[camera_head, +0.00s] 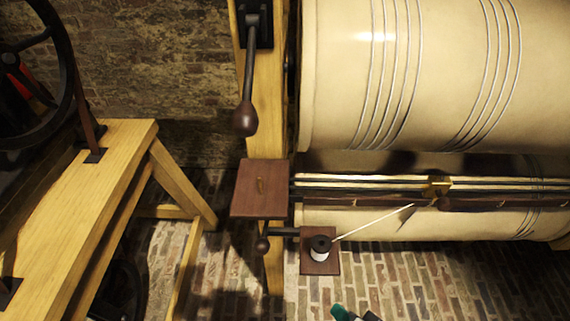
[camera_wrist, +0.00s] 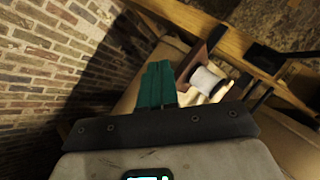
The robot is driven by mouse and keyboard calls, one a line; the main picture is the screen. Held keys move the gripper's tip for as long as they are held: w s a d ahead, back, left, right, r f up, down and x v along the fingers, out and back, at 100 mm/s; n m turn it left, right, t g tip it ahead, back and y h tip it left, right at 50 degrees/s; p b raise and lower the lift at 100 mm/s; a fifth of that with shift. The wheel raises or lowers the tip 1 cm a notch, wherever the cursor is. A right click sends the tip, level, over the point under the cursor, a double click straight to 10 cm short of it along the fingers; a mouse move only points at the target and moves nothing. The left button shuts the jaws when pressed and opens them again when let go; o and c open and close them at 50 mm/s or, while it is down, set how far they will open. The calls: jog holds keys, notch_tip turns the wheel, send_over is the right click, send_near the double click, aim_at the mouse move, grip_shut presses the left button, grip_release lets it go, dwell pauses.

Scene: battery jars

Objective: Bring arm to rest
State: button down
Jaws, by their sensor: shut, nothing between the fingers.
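My gripper (camera_wrist: 157,75) shows in the wrist view with its green fingers together and nothing between them. In the head view only a green tip of my gripper (camera_head: 341,312) and a dark part beside it show at the bottom edge. They are below the small brown shelf (camera_head: 331,266) in the picture, apart from it. A white spool with a black top (camera_head: 320,248) stands on that shelf. The spool also shows in the wrist view (camera_wrist: 207,82), just right of the fingers; I cannot tell the gap in depth. The rest of my arm is hidden.
A large cream cylinder (camera_head: 435,75) with cord windings fills the upper right. A wooden post (camera_head: 268,125) carries a dark lever (camera_head: 248,75) and a brown block (camera_head: 260,188). A wooden trestle (camera_head: 85,200) with a black wheel stands left. Brick floor (camera_head: 420,285) shows below.

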jog(key=s+d+r+n+g+h+p, duration=0.1)
jog(key=s+d+n+g+h, duration=0.3)
jog(key=s+d, duration=0.8)
jog(key=d+r+n+g, duration=0.1)
jog(key=d+n+g, duration=0.1)
jog(key=d+g, duration=0.1)
jog(key=shift+r+h+p, duration=0.3)
jog(key=shift+r+h, duration=0.05)
jog(key=shift+h, duration=0.05)
